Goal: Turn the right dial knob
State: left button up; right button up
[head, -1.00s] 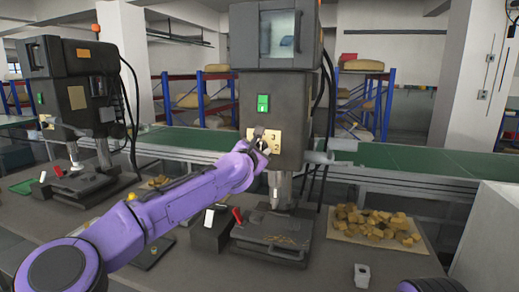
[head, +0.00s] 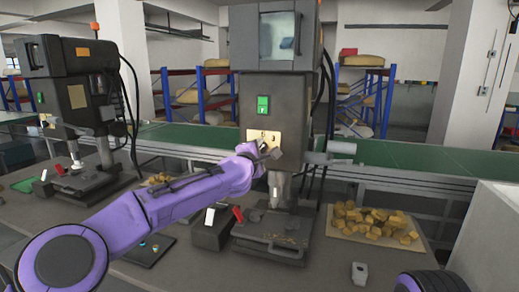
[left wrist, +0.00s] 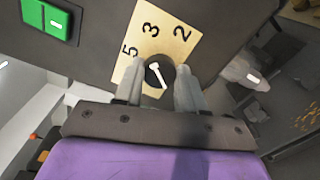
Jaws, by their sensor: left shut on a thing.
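The right dial knob (left wrist: 157,72) is black with a white pointer mark, in the left wrist view. It sits on a cream dial plate (left wrist: 150,35) marked 5, 3 and 2. The plate also shows on the front of the right machine in the head view (head: 262,135). My left gripper (left wrist: 160,85) has one finger on each side of the knob and is shut on it. In the head view my left gripper (head: 268,152) covers the knob. My right gripper is out of view.
A green switch (head: 263,105) is above the plate. Yellow pieces (head: 372,220) lie on a tray at right. A second machine (head: 75,90) stands at left.

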pick_arm(q)
jog(key=shift+f+m, duration=0.15)
jog(key=shift+m, duration=0.35)
jog(key=o, duration=1.1)
jog(key=shift+c, duration=0.2)
jog(key=shift+s, duration=0.1)
jog(key=b+v, duration=0.5)
jog(key=v, duration=0.5)
jog(key=shift+s+b, duration=0.25)
jog(key=shift+b, duration=0.05)
